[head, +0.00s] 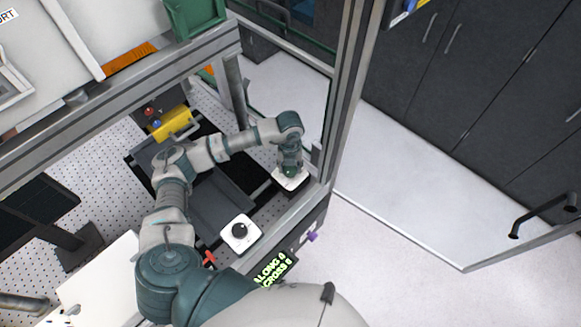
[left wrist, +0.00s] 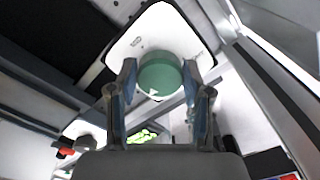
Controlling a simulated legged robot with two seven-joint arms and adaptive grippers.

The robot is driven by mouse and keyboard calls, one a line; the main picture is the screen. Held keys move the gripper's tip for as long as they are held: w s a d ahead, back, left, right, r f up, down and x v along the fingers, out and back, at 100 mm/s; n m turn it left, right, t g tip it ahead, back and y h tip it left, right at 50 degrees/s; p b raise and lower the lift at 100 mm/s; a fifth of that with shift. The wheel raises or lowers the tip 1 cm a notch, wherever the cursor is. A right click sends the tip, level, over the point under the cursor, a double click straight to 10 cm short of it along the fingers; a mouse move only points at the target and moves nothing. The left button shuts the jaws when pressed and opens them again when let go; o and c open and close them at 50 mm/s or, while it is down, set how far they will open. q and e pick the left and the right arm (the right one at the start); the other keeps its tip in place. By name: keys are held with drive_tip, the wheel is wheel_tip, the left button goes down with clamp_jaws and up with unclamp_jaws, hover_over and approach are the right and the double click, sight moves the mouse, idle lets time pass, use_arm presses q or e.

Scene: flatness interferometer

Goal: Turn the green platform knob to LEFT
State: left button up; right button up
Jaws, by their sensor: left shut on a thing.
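The green platform knob (left wrist: 160,75) sits on a white plate (left wrist: 139,29) in the left wrist view, with a small white pointer mark near its lower left edge. My left gripper (left wrist: 160,88) has one finger on each side of the knob and is shut on it. In the head view my left gripper (head: 290,172) reaches down over the white plate (head: 291,183) and hides the knob. A second white plate with a black knob (head: 239,230) lies nearer. My right gripper is not in view.
A metal frame post (head: 346,95) stands just right of my left gripper. A green-lit display (head: 272,270) reads "ALONG" and "CROSS". Dark cabinets (head: 480,80) stand beyond open floor at right.

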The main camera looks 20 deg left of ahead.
sight(290, 168)
use_arm(q)
drive_tip(key=shift+s+f+n, duration=0.2)
drive_tip(key=shift+f+n, duration=0.05)
drive_tip(key=shift+n, duration=0.95)
drive_tip(key=o, duration=1.2)
drive_tip(key=shift+r, duration=0.1)
drive_tip(key=shift+c, duration=0.2)
drive_tip(key=shift+w, duration=0.1)
wheel_tip(290, 168, up, 12)
